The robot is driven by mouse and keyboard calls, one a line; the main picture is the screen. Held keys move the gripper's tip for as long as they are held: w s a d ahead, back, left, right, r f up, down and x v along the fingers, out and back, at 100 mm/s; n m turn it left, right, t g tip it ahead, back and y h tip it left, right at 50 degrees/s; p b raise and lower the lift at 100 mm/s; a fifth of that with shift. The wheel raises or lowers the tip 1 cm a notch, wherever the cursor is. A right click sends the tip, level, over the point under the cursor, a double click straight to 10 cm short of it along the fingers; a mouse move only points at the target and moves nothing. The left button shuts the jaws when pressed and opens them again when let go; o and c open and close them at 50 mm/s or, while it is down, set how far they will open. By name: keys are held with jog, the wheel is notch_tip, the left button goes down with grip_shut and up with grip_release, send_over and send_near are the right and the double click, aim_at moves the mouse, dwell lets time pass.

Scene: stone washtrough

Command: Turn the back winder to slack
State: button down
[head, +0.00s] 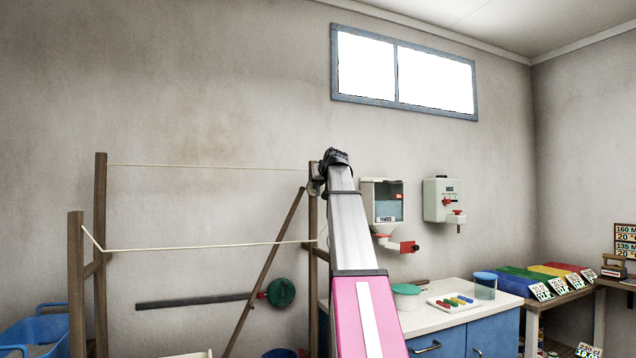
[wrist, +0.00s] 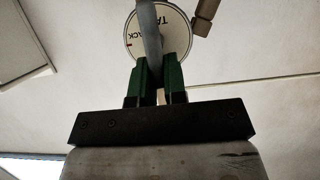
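The back winder shows in the wrist view as a pale round dial (wrist: 179,50) with partly hidden lettering, "TA" and "ACK", and a small red mark at its left. Its grey handle (wrist: 149,35) crosses the dial and runs down between the green fingers of my gripper (wrist: 158,65), which appear closed against both sides of it. In the head view my gripper (head: 318,180) is at the top of the back right post (head: 313,215), mostly hidden behind my arm. The back line (head: 210,167) runs nearly straight from the back left post (head: 100,230) to there.
A front line (head: 200,247) runs lower, from the front left post (head: 76,280) towards the right. A slanted brace (head: 265,270) leans to the right post. Wall dispensers (head: 382,203) and a counter (head: 450,315) with a green-lidded tub (head: 406,297) stand right of my arm.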

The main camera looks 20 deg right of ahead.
jog(key=shift+d, duration=0.1)
jog(key=shift+d+f+m+t+y, duration=0.3)
jog(key=shift+f+m+t+y, duration=0.65)
jog(key=shift+m, duration=2.9)
jog(key=shift+d+f+m+t+y, duration=0.35)
jog(key=shift+f+m+t+y, duration=0.6)
jog(key=shift+m, duration=2.95)
jog(key=shift+d+f+m+t+y, duration=0.3)
jog(key=shift+f+m+t+y, duration=0.65)
jog(key=shift+m, duration=2.9)
jog(key=shift+r+t+y, duration=0.25)
jog(key=shift+r+t, duration=0.05)
jog(key=shift+t, duration=0.15)
jog(key=c, duration=1.2)
grip_release()
jog(key=shift+o, duration=0.2)
